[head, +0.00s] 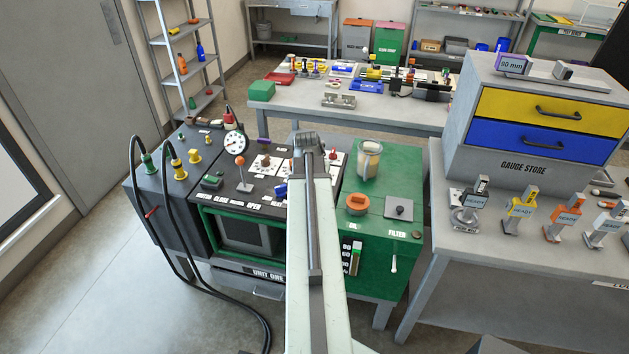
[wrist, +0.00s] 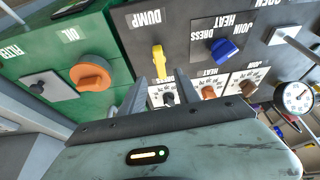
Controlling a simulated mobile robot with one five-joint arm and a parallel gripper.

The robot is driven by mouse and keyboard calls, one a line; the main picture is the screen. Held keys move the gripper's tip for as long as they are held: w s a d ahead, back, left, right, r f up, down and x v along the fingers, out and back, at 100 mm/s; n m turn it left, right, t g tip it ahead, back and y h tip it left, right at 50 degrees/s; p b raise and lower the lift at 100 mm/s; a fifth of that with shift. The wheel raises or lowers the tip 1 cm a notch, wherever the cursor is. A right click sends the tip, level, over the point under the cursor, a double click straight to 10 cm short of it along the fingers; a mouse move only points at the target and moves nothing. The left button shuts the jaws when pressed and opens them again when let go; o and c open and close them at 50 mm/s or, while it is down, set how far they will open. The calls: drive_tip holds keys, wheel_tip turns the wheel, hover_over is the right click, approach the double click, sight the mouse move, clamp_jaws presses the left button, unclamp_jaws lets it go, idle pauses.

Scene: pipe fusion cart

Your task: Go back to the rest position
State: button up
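My arm stretches forward over the fusion cart (head: 385,225) in the head view, its end above the cart's control panel. My gripper (wrist: 173,88) shows in the wrist view with its two grey fingers apart. Nothing is between them but a view of a white dial plate with a small black knob (wrist: 168,98) beyond. A yellow lever (wrist: 157,62) marked DUMP is just past the left finger. A blue knob (wrist: 225,50) is to the right. Whether the fingers touch anything is not clear. The fingers are hidden in the head view.
An orange knob (head: 357,203) and a clear canister (head: 369,160) stand on the green right part. A joystick (head: 242,172) and pressure gauge (head: 236,143) rise on the left. Black hoses (head: 137,190) hang at the left. The gauge table (head: 450,240) is right; floor is clear left.

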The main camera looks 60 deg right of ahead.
drive_tip(key=shift+s+a+r, duration=0.1)
drive_tip(key=shift+a+r, duration=0.05)
drive_tip(key=shift+r, duration=0.35)
drive_tip(key=shift+f, duration=0.15)
drive_tip(key=w+a+n+t+y, duration=0.1)
drive_tip(key=w+a+n, duration=0.2)
drive_tip(key=w+a, duration=1)
drive_tip(key=w+a+n+t+y, duration=0.1)
drive_tip(key=w+a+n, duration=0.3)
drive_tip(key=w+a, duration=1)
drive_tip(key=s+a+f+n+g+y, duration=0.1)
drive_tip(key=s+a+n, duration=0.2)
drive_tip(key=a, duration=1.1)
drive_tip(key=s+a+f+n+g+y, duration=0.1)
drive_tip(key=s+a, duration=0.6)
drive_tip(key=a, duration=0.7)
drive_tip(key=n+g, duration=0.1)
drive_tip(key=n, duration=0.1)
drive_tip(key=shift+a+n+g, duration=0.3)
drive_tip(key=shift+n, duration=0.1)
